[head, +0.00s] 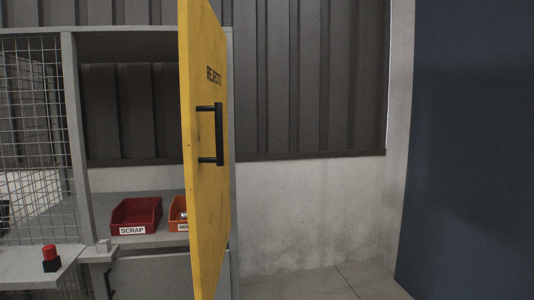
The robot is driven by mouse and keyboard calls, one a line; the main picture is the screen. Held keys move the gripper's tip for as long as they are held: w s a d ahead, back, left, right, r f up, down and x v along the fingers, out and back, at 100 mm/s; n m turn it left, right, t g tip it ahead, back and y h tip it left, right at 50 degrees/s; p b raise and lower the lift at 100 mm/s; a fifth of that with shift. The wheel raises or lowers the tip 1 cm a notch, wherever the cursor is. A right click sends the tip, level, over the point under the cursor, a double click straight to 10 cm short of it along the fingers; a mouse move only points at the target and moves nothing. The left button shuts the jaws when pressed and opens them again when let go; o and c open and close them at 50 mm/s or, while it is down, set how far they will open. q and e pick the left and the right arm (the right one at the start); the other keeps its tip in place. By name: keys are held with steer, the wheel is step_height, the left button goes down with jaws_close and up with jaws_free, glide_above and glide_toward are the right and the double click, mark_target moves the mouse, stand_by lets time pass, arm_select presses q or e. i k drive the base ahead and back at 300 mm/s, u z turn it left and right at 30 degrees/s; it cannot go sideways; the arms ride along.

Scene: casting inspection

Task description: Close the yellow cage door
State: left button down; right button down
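The yellow cage door (207,200) stands swung open, seen nearly edge-on in the middle of the head view. It bears the word REJECTS near its top and a black bar handle (218,135) on its right-facing side. The grey cage frame (75,120) shows to the left, with its opening uncovered between the left post and the door. The door hides part of the cage's right side. Neither of my grippers is in view.
Inside the cage, a red SCRAP bin (136,214) and a partly hidden orange bin (178,213) sit on a shelf. A red button on a black base (50,258) stands on a ledge at the lower left. The floor (330,285) right of the door is clear. A dark blue panel (470,150) stands at the far right.

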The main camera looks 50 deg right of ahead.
mark_target(202, 39)
steer(key=z, duration=1.3)
steer(key=i, duration=0.95)
steer(key=u, duration=0.05)
